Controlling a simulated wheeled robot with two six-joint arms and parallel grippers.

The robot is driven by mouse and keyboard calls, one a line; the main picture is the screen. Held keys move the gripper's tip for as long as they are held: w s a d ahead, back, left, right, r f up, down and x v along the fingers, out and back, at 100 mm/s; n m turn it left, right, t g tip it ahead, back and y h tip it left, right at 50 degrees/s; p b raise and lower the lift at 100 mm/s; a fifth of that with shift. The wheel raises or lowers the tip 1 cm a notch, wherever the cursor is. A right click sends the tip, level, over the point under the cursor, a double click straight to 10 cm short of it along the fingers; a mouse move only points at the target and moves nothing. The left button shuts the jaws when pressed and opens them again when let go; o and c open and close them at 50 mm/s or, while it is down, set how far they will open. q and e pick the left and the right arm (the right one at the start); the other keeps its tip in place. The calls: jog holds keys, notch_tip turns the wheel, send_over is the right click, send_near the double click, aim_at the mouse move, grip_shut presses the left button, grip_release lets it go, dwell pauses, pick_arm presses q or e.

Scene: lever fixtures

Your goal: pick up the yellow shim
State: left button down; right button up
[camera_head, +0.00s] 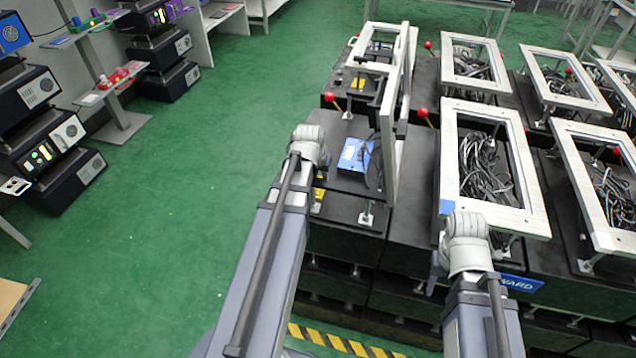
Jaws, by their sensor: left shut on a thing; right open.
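A small yellow piece, which I take as the yellow shim (318,194), shows just below my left wrist, on the left part of the front black fixture. My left arm reaches up to it from the bottom of the picture. My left gripper (321,183) points down there, mostly hidden behind its own wrist; it is shut, with the yellow piece at its jaws. I cannot tell whether the piece is clear of the surface. My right gripper (436,272) is open and empty, low in front of the fixtures and partly hidden by its wrist.
Red-knobbed levers (422,113) rise nearby. Open white frames over cables (484,172) fill the right. Green floor (170,210) is clear at left.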

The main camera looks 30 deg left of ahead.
pick_arm(q)
jog(key=shift+r, duration=0.1)
notch_tip(320, 180, up, 10)
jog(key=p, duration=1)
jog(key=shift+w, duration=0.15)
